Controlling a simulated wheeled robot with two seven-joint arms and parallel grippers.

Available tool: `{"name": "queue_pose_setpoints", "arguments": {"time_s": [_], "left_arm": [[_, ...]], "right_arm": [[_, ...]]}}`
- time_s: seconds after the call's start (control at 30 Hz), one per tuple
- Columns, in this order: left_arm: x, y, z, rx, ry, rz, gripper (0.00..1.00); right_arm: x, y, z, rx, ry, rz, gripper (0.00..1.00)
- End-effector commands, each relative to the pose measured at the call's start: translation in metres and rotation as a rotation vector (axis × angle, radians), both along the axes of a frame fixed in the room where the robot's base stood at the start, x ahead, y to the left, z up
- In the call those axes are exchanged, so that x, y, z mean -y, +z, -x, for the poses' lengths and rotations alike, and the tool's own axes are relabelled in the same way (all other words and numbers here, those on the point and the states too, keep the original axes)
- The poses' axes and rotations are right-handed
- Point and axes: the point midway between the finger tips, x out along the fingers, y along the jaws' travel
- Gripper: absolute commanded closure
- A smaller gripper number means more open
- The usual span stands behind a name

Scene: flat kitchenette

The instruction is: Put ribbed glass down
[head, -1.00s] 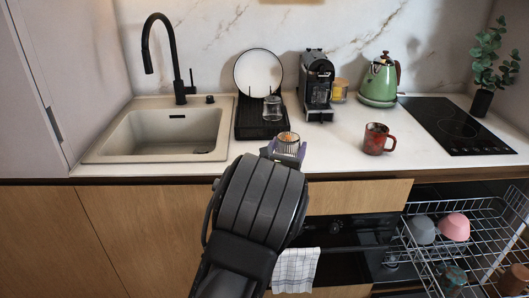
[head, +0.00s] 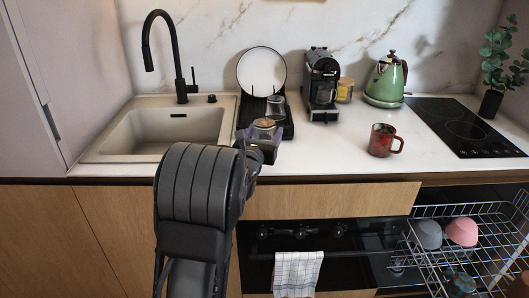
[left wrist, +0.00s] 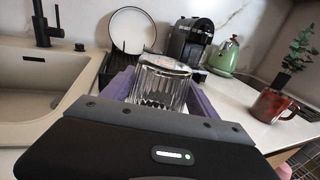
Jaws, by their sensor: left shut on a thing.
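The ribbed glass (left wrist: 160,86) is clear with vertical ribs and shows upright in the left wrist view, between the purple fingers of my left gripper (left wrist: 158,92). In the head view the glass (head: 264,126) is over the counter's front part, just in front of the black dish rack (head: 246,108). My left gripper (head: 262,140) is shut on it in the head view. The underside of the glass is hidden, so I cannot tell if it touches the counter (head: 335,148). My right gripper is not in view.
A sink (head: 150,127) lies to the left. A red mug (head: 382,140) stands to the right on the counter. A coffee machine (head: 322,85), green kettle (head: 386,80) and black hob (head: 465,125) stand behind and right. The counter between glass and mug is clear.

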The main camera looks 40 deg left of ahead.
Motion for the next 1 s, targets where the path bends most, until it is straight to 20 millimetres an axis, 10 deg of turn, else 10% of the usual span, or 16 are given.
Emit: {"name": "queue_pose_setpoints", "arguments": {"time_s": [1.0], "left_arm": [[0.000, -0.056, 0.000, 0.003, 0.000, 0.000, 0.68]], "right_arm": [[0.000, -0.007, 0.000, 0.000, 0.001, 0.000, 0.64]]}}
